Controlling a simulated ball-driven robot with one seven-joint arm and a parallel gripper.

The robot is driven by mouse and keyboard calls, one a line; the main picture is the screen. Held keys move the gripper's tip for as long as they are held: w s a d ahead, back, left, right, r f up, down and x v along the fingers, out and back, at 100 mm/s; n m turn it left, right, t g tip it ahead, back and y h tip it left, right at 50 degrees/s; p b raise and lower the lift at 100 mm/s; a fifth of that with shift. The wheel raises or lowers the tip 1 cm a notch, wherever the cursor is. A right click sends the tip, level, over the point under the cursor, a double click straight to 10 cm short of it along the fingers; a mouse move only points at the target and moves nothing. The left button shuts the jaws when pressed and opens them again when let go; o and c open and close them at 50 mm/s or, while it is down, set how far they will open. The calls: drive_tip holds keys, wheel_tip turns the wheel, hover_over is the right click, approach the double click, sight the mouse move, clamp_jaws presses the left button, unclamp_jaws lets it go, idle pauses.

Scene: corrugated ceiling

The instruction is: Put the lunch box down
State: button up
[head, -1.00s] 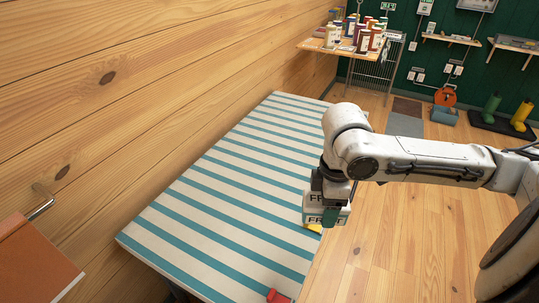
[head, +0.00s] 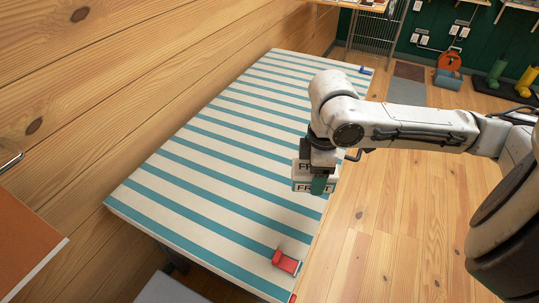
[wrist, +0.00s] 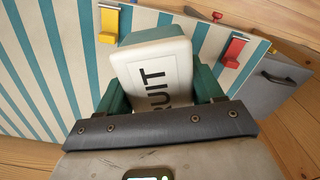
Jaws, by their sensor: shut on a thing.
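The lunch box (head: 301,178) has a white lid with dark lettering and a teal body; "FRUIT" is partly readable on it in the wrist view (wrist: 150,68). My gripper (head: 318,184) is shut on it, and the wrist view shows a teal finger on each side of the box. The box is near the right long edge of the striped table (head: 215,160), over the tabletop in the head view. I cannot tell whether its underside touches the table. My gripper hides part of the box.
A red object (head: 286,262) lies on the table's near end, and a small blue one (head: 365,70) at its far end. A yellow object (wrist: 109,25) shows beside the box in the wrist view. The table's middle and left are clear. Wood floor (head: 385,230) lies to the right.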

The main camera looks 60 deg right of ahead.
drive_tip(key=w+a+f, duration=0.3)
drive_tip(key=w, duration=0.4)
hover_over(263, 207)
drive_tip(key=s, duration=0.1)
drive_tip(key=f, duration=0.5)
drive_tip(key=shift+d, duration=0.2)
drive_tip(key=shift+w+a+f+b, duration=0.1)
drive_tip(key=shift+w+f+b, duration=0.15)
drive_tip(key=shift+f+b, duration=0.1)
drive_tip(key=shift+w+a+f, duration=0.1)
drive_tip(key=shift+w+f, duration=0.05)
drive_tip(key=shift+f, duration=0.75)
drive_tip(key=shift+w+f, duration=0.1)
drive_tip(key=shift+f, duration=0.8)
drive_tip(key=shift+f, duration=0.2)
drive_tip(key=o, duration=1.2)
